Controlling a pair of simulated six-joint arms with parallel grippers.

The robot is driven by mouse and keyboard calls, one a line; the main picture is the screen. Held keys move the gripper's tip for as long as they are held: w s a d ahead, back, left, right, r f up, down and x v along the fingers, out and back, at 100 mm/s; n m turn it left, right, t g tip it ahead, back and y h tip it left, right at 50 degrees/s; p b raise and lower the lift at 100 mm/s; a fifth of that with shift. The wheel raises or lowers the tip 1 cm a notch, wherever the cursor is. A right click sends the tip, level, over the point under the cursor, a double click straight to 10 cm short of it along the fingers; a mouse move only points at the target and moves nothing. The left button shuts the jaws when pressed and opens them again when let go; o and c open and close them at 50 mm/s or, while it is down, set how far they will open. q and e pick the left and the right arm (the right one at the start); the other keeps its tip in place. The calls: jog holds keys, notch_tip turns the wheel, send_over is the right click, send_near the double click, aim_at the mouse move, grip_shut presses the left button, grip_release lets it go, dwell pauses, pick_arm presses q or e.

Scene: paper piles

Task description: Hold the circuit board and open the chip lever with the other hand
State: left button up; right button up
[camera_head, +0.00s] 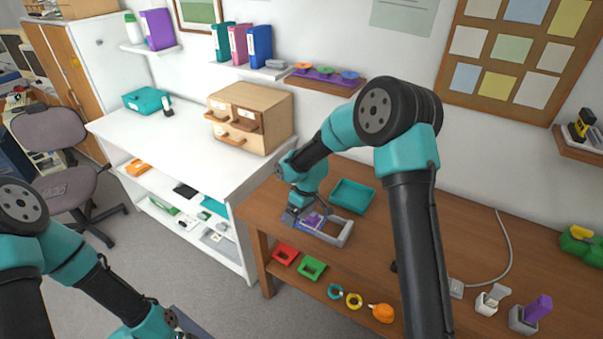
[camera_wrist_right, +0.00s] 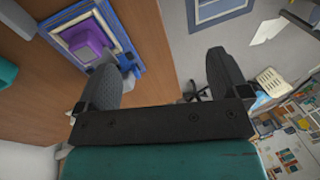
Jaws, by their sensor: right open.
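The circuit board is a blue board (camera_wrist_right: 62,18) with a raised purple chip socket (camera_wrist_right: 86,40) in the right wrist view. A small grey part beside the socket may be the lever, but I cannot tell. In the head view the purple part (camera_head: 314,221) lies at a grey frame (camera_head: 343,234) near the table's front edge. My right gripper (camera_head: 296,214) is just left of it. In the right wrist view my right gripper (camera_wrist_right: 166,78) is open and empty, its left finger beside the board. My left arm is at the bottom left; its fingertips cannot be made out.
A teal tray (camera_head: 352,197) stands on the brown table (camera_head: 450,236) behind the frame. Red and green trays (camera_head: 312,268) and several small items lie on the shelf below. A white bench (camera_head: 160,128) with a wooden drawer box (camera_head: 268,105) stands to the left. Small devices (camera_head: 490,300) stand at right.

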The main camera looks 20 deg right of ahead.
jog(key=w+d+r+n+t+h, duration=0.1)
jog(key=w+d+r+t+h, duration=0.1)
jog(key=w+r, duration=0.6)
jog(key=shift+w+d+r, duration=0.3)
jog(key=shift+d+r, duration=0.05)
jog(key=shift+r, duration=0.6)
jog(key=shift+f, duration=0.15)
jog(key=f, duration=0.5)
jog(key=w+a+f, duration=0.1)
jog(key=f, duration=1.1)
jog(key=shift+w+a, duration=0.2)
jog(key=shift+w, duration=0.1)
jog(key=c, duration=0.9)
jog(key=o, duration=0.9)
jog(key=shift+r, duration=0.1)
jog(key=shift+s+d+r, duration=0.1)
jog(key=shift+s+r, duration=0.05)
jog(key=shift+r, duration=1.15)
jog(key=shift+s+d+r, duration=0.1)
jog(key=shift+r, duration=1.15)
jog(key=shift+s+d+r, duration=0.1)
jog(key=shift+s+r, duration=0.05)
jog(key=shift+r, duration=1.15)
